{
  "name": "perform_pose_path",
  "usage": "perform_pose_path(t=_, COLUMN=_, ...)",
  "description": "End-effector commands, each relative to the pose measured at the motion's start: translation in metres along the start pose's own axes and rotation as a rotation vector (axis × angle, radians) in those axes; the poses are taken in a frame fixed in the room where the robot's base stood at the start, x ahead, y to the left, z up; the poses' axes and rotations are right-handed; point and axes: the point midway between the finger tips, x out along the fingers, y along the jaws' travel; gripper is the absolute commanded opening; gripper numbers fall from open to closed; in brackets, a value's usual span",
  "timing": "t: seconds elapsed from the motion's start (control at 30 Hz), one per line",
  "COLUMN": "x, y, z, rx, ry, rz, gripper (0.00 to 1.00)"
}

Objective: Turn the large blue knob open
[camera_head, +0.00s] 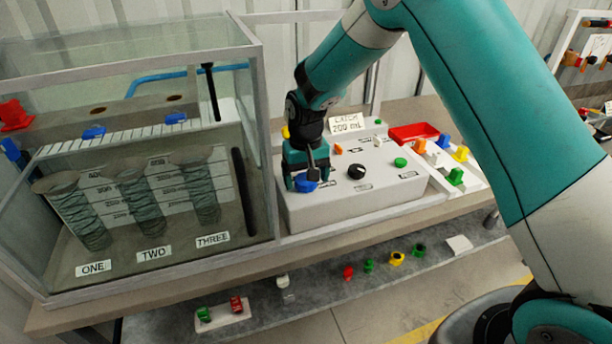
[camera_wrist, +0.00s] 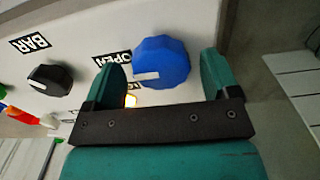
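The large blue knob (camera_wrist: 163,60) is on the face of the white control box (camera_head: 345,200), at its left end in the head view. The knob also shows low between my fingers in the head view (camera_head: 306,186). A white mark on it points left in the wrist view, towards the left finger. An "OPEN" label (camera_wrist: 112,58) is beside it, partly hidden by that finger. My gripper (camera_head: 305,180) is open, one finger on each side of the knob. In the wrist view narrow gaps show between knob and fingers; I cannot tell contact at depth.
A black knob (camera_head: 356,171) is beside the blue one on the box. A glass tank (camera_head: 258,150) with coiled tubes stands close on the left. A red tray (camera_head: 413,132) and several coloured knobs are on the right.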

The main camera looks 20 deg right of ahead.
Motion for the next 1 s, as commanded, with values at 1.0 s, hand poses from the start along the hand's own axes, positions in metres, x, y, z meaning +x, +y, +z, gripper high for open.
perform_pose_path(t=1.0, x=-0.165, y=0.0, z=-0.001, rx=0.0, ry=0.002, rz=-0.001, gripper=0.81)
